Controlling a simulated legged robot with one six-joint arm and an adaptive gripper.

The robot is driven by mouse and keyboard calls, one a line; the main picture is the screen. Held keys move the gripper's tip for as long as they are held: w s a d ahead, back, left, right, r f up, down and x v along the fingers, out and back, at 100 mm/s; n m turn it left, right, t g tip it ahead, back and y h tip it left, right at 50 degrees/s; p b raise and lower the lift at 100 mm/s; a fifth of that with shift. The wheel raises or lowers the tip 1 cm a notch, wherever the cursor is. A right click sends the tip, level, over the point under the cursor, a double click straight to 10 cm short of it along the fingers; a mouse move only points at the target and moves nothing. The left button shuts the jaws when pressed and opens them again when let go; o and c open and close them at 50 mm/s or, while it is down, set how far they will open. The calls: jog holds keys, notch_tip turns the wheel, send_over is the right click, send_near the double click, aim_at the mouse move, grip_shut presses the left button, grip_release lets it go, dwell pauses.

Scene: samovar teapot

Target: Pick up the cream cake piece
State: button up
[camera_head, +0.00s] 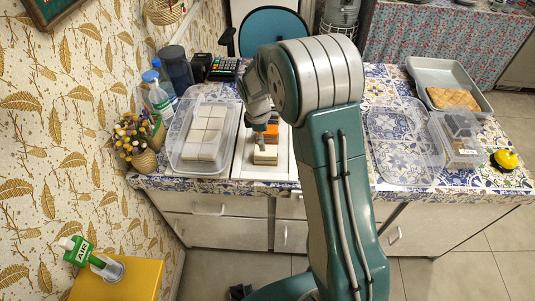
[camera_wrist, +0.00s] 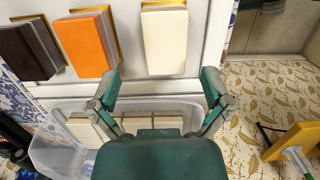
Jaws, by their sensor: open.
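The cream cake piece (camera_wrist: 165,42) is a pale block on a gold base at the upper middle of the wrist view. It is also the front piece in the head view (camera_head: 265,156). It lies on a white tray (camera_wrist: 211,20) beside an orange piece (camera_wrist: 86,43) and a dark brown piece (camera_wrist: 27,48). My gripper (camera_wrist: 161,92) is open and empty, its two fingers spread just short of the cream piece in the wrist picture. In the head view my gripper (camera_head: 259,127) is over the tray, and my arm hides part of it. The height gap is unclear.
A clear box (camera_head: 178,130) with several pale blocks stands left of the tray. A clear lid (camera_head: 400,145), a small clear box (camera_head: 458,145) and a yellow-topped object (camera_head: 504,160) are on the right.

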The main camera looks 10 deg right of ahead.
aim_at(267, 150)
jog(key=shift+s+a+f, duration=0.1)
jog(key=shift+a+f, duration=0.15)
jog(key=shift+f, duration=0.15)
jog(key=f, duration=0.4)
jog(key=shift+s+d+f, duration=0.15)
jog(key=shift+s+d, duration=0.1)
jog(key=shift+d, duration=0.1)
jog(key=shift+d+f, duration=0.1)
jog(key=shift+d, duration=0.2)
jog(key=shift+a, duration=0.35)
jog(key=c, duration=1.2)
